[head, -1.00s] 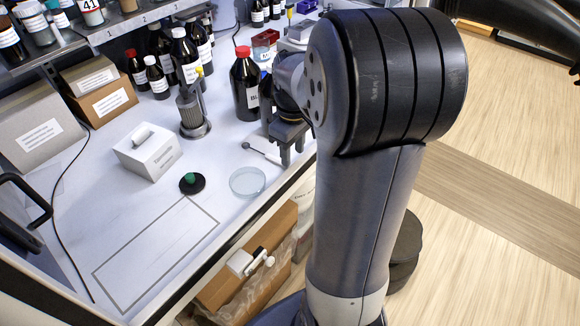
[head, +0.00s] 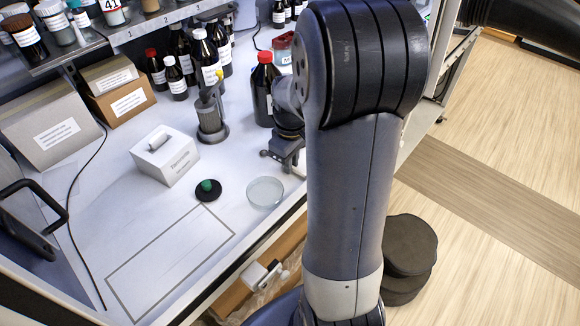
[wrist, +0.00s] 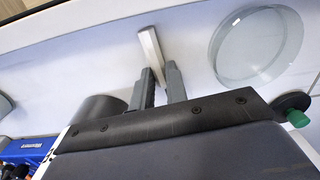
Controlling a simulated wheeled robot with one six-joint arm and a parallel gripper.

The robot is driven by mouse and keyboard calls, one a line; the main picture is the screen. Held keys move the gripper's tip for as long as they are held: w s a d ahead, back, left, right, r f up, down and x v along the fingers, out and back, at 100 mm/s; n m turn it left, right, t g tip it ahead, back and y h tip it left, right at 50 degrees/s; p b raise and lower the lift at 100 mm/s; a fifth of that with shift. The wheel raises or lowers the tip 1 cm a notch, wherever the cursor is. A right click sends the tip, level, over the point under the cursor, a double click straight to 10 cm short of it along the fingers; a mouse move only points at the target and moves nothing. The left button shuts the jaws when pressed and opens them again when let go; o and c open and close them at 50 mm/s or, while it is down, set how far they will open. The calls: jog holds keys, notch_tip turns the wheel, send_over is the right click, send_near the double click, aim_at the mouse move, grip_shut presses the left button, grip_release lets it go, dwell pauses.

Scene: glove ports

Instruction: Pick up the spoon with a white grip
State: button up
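The spoon lies on the white bench top. In the wrist view its pale grip (wrist: 150,42) runs from beyond my fingertips back into the gap between them.
A clear glass dish (head: 265,192) lies close to the gripper, with a black disc with a green knob (head: 207,189) beyond it. A red-capped brown bottle (head: 262,92) stands behind the gripper. A white box (head: 165,155) and a metal stand (head: 211,118) are to the left.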

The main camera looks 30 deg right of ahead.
grip_shut()
notch_tip(320, 180, up, 10)
jog(key=shift+b, duration=0.3)
dwell(1.0)
jog(key=shift+s, duration=0.15)
